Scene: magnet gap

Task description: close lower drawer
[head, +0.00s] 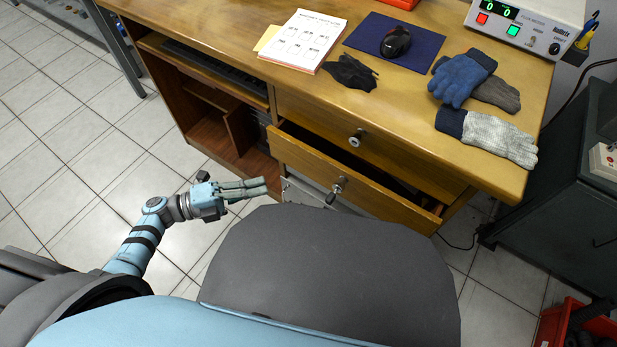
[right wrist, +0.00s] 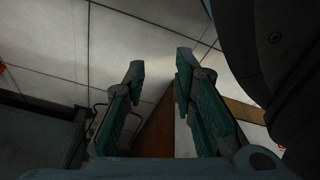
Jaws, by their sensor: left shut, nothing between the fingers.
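The lower drawer (head: 310,166) of the wooden desk is pulled partly out, with a dark gap showing behind its front. It has a round metal knob (head: 339,185), and a small dark object hangs just below this. The drawer above it (head: 320,117) looks shut. My left gripper (head: 264,187) is shut and empty, left of the lower drawer's front and apart from it, over the floor. My right gripper is outside the head view. In the right wrist view my right gripper (right wrist: 160,65) is open, with nothing seen between its fingers.
A dark cabinet (head: 545,200) and a red bin (head: 550,325) stand at right. Tiled floor (head: 70,130) is clear at left.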

